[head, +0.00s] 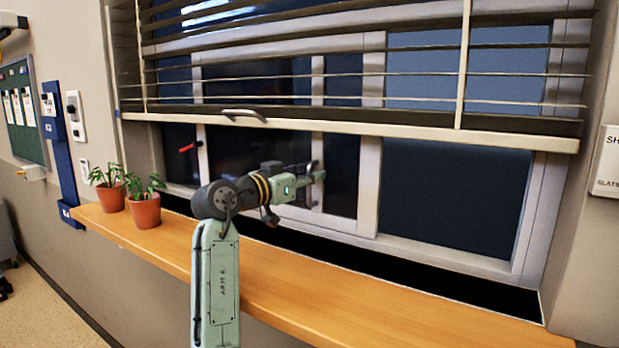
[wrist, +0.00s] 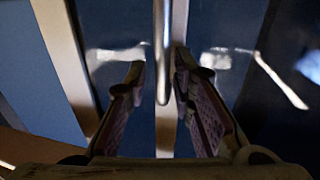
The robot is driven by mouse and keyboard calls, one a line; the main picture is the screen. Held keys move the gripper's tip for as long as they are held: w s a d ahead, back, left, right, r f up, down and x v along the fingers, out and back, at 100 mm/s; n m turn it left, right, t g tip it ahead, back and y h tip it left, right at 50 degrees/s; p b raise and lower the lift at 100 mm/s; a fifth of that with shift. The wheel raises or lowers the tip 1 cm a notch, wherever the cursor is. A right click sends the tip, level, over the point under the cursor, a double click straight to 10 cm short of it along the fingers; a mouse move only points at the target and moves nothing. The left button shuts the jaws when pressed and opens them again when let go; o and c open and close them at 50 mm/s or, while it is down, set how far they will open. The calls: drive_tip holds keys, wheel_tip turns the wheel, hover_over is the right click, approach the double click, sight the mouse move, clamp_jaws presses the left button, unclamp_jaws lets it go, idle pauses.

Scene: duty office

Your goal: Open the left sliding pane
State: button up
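The left sliding pane (head: 255,148) is dark glass in a pale frame, partly behind my arm in the head view. A red lever (head: 190,147) sits near its left edge. My gripper (head: 316,188) is at the pane's right upright (head: 317,150). In the wrist view, a slim vertical metal bar handle (wrist: 162,60) stands in front of a pale upright. The fingers of my gripper (wrist: 160,75) are apart, one on each side of the bar's lower end. I see a gap on the left; contact on the right is unclear.
A slatted blind (head: 340,128) hangs over the window's upper part, its bottom rail above my gripper. A wooden sill (head: 330,300) runs below. Two potted plants, one nearer (head: 146,212) and one farther (head: 111,198), stand at its left end. The sill's right part is clear.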

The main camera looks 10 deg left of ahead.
drive_tip(key=shift+o, duration=0.4)
drive_tip(key=shift+f, duration=0.1)
drive_tip(key=v, duration=1.2)
drive_tip(key=shift+a, duration=0.15)
